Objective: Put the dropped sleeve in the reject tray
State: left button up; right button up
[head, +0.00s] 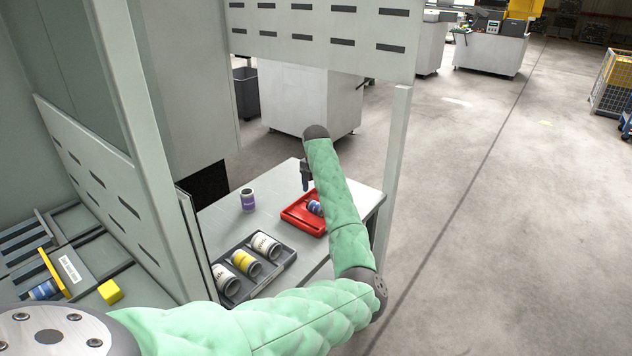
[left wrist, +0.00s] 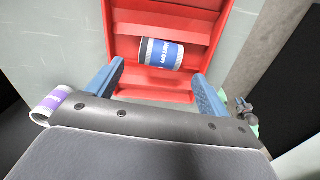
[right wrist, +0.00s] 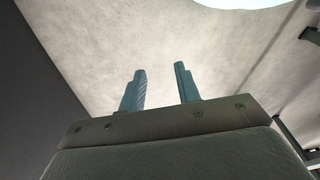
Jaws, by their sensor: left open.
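The red tray (head: 290,213) sits on the light table. A blue and white sleeve (left wrist: 162,54) lies on its side inside the tray; in the head view it is partly hidden behind my left arm (head: 315,207). My left gripper (head: 306,184) is above the tray, pointing down. In the left wrist view its fingers are apart with nothing between them, and the sleeve lies beyond them on the tray floor. My right gripper (right wrist: 160,88) has its fingers apart and is empty, with only floor behind it.
A purple-banded sleeve (head: 248,200) stands on the table. A dark rack (head: 288,254) holds several sleeves. At the left, another blue sleeve (head: 43,289) lies by a yellow plate, near a yellow block (head: 110,291). A grey post (head: 392,175) rises right of the table.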

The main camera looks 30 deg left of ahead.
aim_at(316, 203)
pick_arm(q)
jog(key=shift+r+b, duration=0.85)
jog(key=shift+r, duration=2.05)
pick_arm(e)
jog(key=shift+g, duration=0.3)
jog(key=shift+w+a+r, duration=0.15)
jog(key=shift+a+r, duration=0.05)
jog(key=shift+r, duration=0.7)
jog(key=shift+w+a+r, duration=0.1)
jog(key=shift+a+r, duration=0.1)
jog(key=shift+r, duration=0.7)
jog(key=shift+w+a+r, duration=0.15)
jog(key=shift+a+r, duration=0.05)
jog(key=shift+r, duration=0.7)
pick_arm(q)
jog(key=shift+f, duration=0.1)
pick_arm(e)
jog(key=shift+s, duration=0.1)
